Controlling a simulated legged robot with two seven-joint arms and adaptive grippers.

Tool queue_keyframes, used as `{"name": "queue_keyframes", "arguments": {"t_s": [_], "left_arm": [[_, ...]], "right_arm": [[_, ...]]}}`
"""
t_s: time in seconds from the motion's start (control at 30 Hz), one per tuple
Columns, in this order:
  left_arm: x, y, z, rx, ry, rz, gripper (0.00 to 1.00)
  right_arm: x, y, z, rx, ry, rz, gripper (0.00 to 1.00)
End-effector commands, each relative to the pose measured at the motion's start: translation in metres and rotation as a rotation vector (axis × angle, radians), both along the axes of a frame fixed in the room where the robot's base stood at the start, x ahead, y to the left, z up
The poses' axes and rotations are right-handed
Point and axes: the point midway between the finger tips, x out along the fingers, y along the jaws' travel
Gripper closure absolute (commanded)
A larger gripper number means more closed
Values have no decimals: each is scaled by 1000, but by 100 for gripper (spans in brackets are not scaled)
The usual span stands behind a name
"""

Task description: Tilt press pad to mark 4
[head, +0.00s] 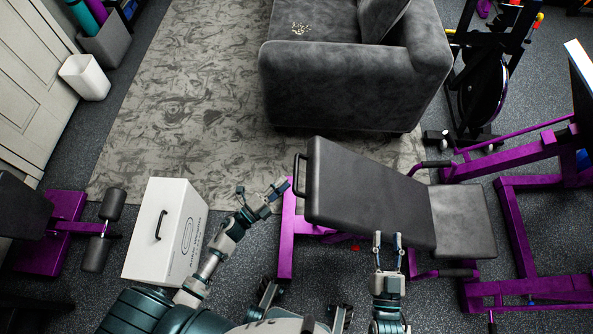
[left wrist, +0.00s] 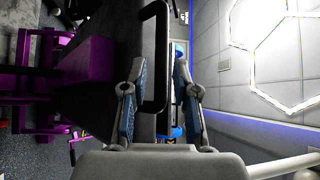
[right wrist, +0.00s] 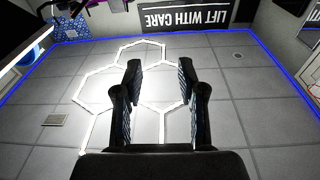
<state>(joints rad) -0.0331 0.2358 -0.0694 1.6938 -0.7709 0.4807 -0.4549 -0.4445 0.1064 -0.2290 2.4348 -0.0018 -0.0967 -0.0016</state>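The press pad (head: 365,195) is a long dark grey pad on a purple frame, with a separate seat pad (head: 463,222) at its right end. A black loop handle (head: 299,175) sticks out of its left end. My left gripper (head: 274,192) is open just left of the handle, apart from it in the head view. In the left wrist view the handle (left wrist: 165,60) shows ahead between the open fingers. My right gripper (head: 387,238) is open and empty by the pad's near edge; the right wrist view shows nothing between its fingers (right wrist: 158,75). No numbered marks are readable.
A grey sofa (head: 350,85) stands behind the pad on a patterned rug (head: 190,90). A white box (head: 165,232) stands left of my left arm. Purple gym frames (head: 520,230) crowd the right side. A purple machine with rollers (head: 65,235) is at the far left.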

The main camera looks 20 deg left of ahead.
Motion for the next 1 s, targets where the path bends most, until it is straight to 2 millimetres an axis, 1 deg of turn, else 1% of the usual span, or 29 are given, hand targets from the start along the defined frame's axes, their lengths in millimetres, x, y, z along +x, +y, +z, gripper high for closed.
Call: {"name": "queue_keyframes", "arguments": {"t_s": [0.03, 0.1, 0.2, 0.3, 0.47, 0.7, 0.73, 0.77, 0.8, 0.83, 1.0], "left_arm": [[11, -6, 2, 1, -3, 0, 71], [23, -13, 3, 0, -2, -1, 71], [37, -21, 6, 3, -2, -1, 71], [47, -27, 7, 2, 0, 0, 71], [54, -30, 9, 0, 0, 0, 71], [55, -30, 9, 0, 0, 0, 71], [55, -30, 9, 0, 0, 0, 76], [55, -30, 9, 0, 0, 0, 84], [55, -30, 9, 0, 0, 0, 94], [54, -30, 9, 0, 0, 0, 100], [54, -30, 8, 0, 1, 1, 100]], "right_arm": [[0, 0, 1, 5, -14, 0, 60], [-1, 0, 4, 12, -35, 0, 60], [-1, 0, 7, 21, -61, 0, 60], [-1, -1, 10, 27, -81, 1, 60], [-2, 0, 13, 30, -98, 1, 60], [-1, 1, 13, 31, -98, 1, 60], [-1, 1, 13, 31, -98, 1, 60], [-1, 1, 13, 31, -98, 1, 60], [-1, 1, 13, 31, -98, 1, 60], [-1, 1, 13, 31, -98, 1, 60], [-1, 1, 13, 32, -97, 1, 60]]}}
